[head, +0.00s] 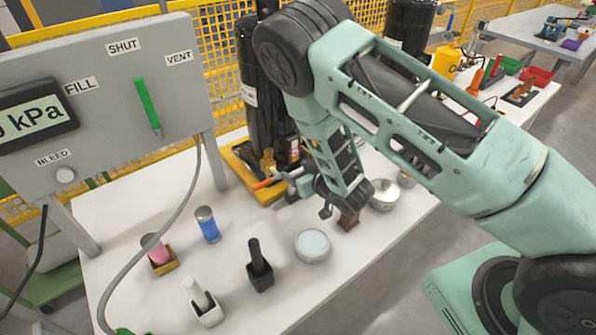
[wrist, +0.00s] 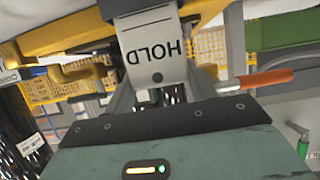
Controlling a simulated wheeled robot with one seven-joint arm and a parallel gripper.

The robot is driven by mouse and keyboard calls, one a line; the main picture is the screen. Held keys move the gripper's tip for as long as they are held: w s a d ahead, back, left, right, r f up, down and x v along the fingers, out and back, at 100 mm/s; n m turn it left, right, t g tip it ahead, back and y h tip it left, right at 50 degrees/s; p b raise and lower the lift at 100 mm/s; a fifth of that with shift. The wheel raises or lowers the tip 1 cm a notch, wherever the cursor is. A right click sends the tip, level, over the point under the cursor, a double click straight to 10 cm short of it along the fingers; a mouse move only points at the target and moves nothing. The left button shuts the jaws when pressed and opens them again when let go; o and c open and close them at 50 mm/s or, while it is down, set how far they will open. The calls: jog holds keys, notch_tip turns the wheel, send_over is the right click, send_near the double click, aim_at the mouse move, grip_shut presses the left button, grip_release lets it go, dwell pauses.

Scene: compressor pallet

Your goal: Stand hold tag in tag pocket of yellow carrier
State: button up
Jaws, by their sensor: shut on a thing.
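A white hold tag (wrist: 154,48), lettered HOLD and upside down in the picture, is between the fingers of my gripper (wrist: 160,92) in the wrist view. My gripper is shut on it. In the head view my gripper (head: 292,184) is low beside the yellow carrier (head: 238,166), which stands under a black compressor (head: 262,115). The yellow carrier (wrist: 75,40) also shows close behind the tag in the wrist view. I cannot make out the tag in the head view. The tag pocket is not clearly seen, so I cannot tell whether the tag touches it.
An orange-handled valve (head: 268,183) is close to my gripper; its handle (wrist: 255,82) shows right of the tag in the wrist view. A metal bowl (head: 383,195), round dish (head: 312,245), black holder (head: 260,272) and blue cylinder (head: 207,225) stand on the white table. A grey hose (head: 165,225) crosses the left side.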

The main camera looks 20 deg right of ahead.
jog(key=shift+f+b, duration=0.5)
jog(key=shift+f, duration=0.05)
dwell(0.4)
jog(key=o, duration=1)
jog(key=c, duration=0.3)
jog(key=shift+r, duration=0.15)
jog(key=shift+r+p, duration=2.45)
jog(key=shift+r, duration=0.95)
